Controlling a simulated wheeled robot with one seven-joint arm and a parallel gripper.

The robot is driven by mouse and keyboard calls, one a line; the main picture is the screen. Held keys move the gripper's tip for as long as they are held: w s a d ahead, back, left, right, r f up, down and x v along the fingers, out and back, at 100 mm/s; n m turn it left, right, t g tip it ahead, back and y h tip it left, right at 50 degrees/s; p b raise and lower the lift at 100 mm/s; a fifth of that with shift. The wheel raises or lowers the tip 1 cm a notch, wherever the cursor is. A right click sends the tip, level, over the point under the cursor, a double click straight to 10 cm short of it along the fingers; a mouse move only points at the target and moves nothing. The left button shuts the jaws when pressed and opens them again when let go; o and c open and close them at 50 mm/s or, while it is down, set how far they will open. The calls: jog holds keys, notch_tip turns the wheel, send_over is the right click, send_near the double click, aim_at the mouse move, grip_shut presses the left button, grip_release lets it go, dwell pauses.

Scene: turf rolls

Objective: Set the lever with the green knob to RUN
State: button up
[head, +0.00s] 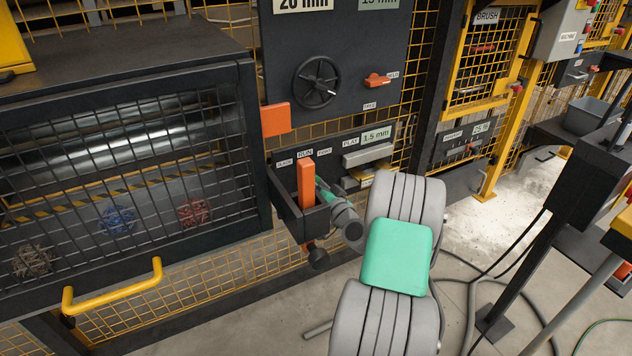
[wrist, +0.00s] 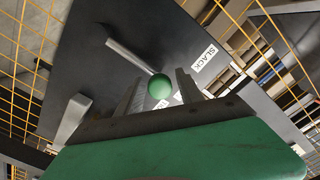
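The green knob (wrist: 159,86) is a small ball on the end of a grey lever rod (wrist: 128,56), in the wrist view. The rod slants from the knob up and left across a dark panel. My gripper (wrist: 158,84) is open, with one grey finger on each side of the knob in the picture; I cannot tell whether either touches it. A SLACK label (wrist: 204,57) is right of the knob; another label below is mostly covered. In the head view, a RUN label (head: 305,155) shows on the dark panel. There, my fingertips and the knob are hidden around the orange upright.
An orange upright (head: 306,185) stands beside my gripper at a dark box. A mesh-fronted cabinet (head: 120,150) with a yellow handle (head: 115,288) is left. A black handwheel (head: 317,82) and orange switch (head: 377,79) are above. Open floor (head: 505,205) lies right.

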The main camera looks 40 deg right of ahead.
jog(key=shift+o, duration=0.6)
jog(key=shift+s, duration=0.1)
jog(key=s+a+p, duration=0.1)
jog(key=s, duration=0.6)
jog(key=shift+s, duration=0.3)
